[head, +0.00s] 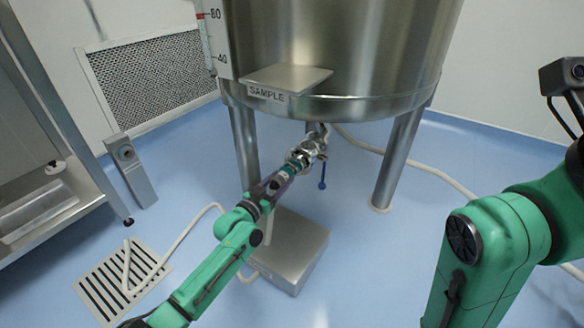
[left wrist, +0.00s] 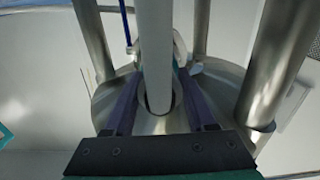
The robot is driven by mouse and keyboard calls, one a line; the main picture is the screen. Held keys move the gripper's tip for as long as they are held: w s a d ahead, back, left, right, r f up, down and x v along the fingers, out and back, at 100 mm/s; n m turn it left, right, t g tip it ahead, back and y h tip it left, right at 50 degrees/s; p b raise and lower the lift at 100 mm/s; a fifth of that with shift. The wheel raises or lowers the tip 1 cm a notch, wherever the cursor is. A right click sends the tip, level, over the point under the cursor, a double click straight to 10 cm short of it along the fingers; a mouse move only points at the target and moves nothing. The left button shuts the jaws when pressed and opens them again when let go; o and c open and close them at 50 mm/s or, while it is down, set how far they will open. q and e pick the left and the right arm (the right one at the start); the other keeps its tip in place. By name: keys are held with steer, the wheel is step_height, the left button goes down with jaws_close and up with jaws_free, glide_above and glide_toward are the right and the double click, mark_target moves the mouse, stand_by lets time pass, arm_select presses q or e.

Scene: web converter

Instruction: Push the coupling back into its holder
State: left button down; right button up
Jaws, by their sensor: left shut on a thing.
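My left gripper (head: 288,173) reaches in under the steel tank and is shut at a silver fitting (head: 307,152) below the tank outlet. I take the silver fitting to be the coupling, but the fingers partly hide it. In the left wrist view, the purple fingers (left wrist: 160,92) stand either side of a pale hose (left wrist: 154,45), which runs down to a round metal part (left wrist: 150,123). Whether the coupling is seated in its holder cannot be told. A blue-ended handle (head: 322,184) hangs beside the fitting. My right gripper is not in view.
The steel tank (head: 340,50) stands on legs, one (head: 397,160) right of the fitting. A steel box (head: 298,243) lies on the floor below. A pale hose (head: 192,228) runs to a floor grate (head: 108,287). A grey post (head: 139,185) stands at left.

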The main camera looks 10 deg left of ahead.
mark_target(276, 185)
arm_select(q)
steer(key=shift+p+v, duration=0.85)
steer(key=shift+v, duration=0.7)
steer(key=p+v, duration=0.2)
steer(key=v, duration=0.1)
steer(key=shift+r, duration=0.15)
steer(key=shift+s, duration=0.3)
steer(key=shift+s+a, duration=0.1)
steer(key=shift+s, duration=0.05)
